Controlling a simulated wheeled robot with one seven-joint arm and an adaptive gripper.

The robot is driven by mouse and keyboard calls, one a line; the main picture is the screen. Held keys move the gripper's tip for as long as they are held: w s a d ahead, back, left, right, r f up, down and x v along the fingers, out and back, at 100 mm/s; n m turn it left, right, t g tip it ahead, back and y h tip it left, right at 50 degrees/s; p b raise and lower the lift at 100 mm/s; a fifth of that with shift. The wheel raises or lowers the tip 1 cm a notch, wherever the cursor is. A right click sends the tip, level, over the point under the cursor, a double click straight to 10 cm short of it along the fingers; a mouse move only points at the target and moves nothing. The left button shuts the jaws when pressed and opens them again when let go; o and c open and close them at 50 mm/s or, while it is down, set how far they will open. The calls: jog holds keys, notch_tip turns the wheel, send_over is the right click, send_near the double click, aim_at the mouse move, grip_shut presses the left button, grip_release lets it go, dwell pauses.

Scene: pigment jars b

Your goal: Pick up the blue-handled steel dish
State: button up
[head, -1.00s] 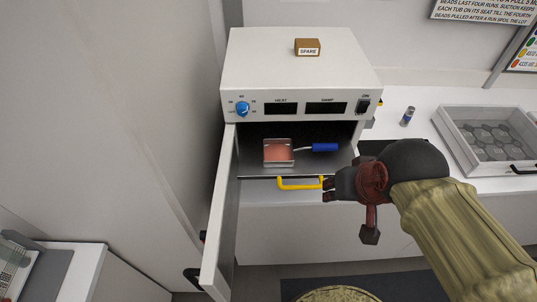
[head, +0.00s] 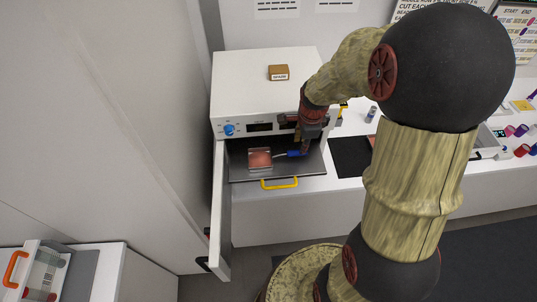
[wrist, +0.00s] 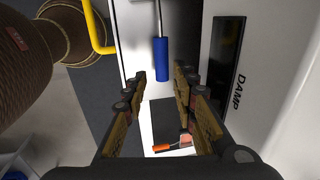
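The steel dish (head: 260,158), square with a reddish content, sits on the dark shelf (head: 240,174) of the open oven. Its thin rod leads right to a blue handle (head: 293,154). My gripper (head: 304,149) is at the right end of the handle, pointing down in front of the oven face. In the wrist view my gripper (wrist: 160,76) is open, and the blue handle (wrist: 161,58) shows between the two fingers' lines, its near end level with the tips. I cannot tell whether they touch. The dish itself is outside the wrist view.
The white oven (head: 262,85) stands close behind my gripper, a small brown box (head: 278,72) on top. Its door (head: 222,205) hangs open at left. A yellow pull (head: 279,185) juts from the shelf front. An orange-handled tool (wrist: 172,147) lies on a black mat (head: 350,155) at right.

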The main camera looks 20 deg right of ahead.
aim_at(298, 151)
jog(key=f, duration=0.2)
jog(key=w+f, duration=0.1)
jog(key=f, duration=0.4)
jog(key=shift+w+p, duration=0.4)
grip_shut()
dwell(0.3)
